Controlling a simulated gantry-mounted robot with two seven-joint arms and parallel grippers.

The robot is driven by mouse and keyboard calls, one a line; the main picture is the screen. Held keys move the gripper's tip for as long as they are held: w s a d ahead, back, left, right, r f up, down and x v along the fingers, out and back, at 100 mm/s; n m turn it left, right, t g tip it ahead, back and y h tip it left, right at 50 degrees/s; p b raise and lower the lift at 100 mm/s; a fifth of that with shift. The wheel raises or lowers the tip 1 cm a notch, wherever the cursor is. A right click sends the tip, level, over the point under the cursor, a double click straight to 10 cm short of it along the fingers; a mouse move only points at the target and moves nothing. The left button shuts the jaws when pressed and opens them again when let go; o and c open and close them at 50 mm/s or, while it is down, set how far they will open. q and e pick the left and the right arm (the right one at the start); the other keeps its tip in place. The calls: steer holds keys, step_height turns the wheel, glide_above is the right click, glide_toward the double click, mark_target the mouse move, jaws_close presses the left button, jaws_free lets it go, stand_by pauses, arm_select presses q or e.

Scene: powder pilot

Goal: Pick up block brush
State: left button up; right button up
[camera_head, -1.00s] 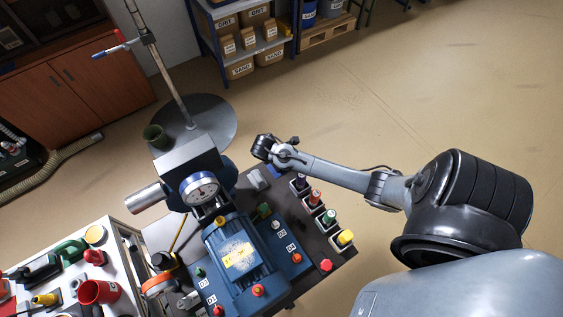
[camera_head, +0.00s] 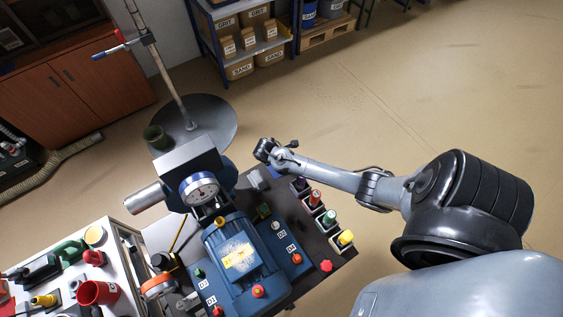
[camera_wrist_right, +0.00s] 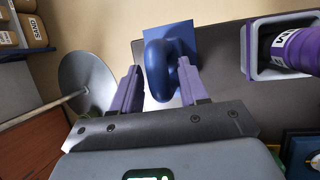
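The block brush (camera_wrist_right: 168,62) shows in the right wrist view as a flat blue block with a rounded blue handle. It lies at the edge of the dark bench top. My right gripper (camera_wrist_right: 160,72) has its two purple fingers apart, one on each side of the handle. I cannot tell whether either finger touches it. In the head view my right gripper (camera_head: 272,153) is over the far edge of the bench, and a small blue part of the brush (camera_head: 276,172) shows just below it. My left gripper is not in view.
A row of coloured bottles in holders (camera_head: 328,217) lines the bench's right edge, near the gripper. A blue machine with a dial gauge (camera_head: 201,188) stands to the left. A round stand base (camera_head: 215,118) is behind.

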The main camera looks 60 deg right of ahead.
jaws_close()
steer(key=shift+r, duration=0.15)
step_height(320, 180, up, 10)
steer(key=shift+f+p, duration=0.15)
steer(key=shift+p, duration=0.2)
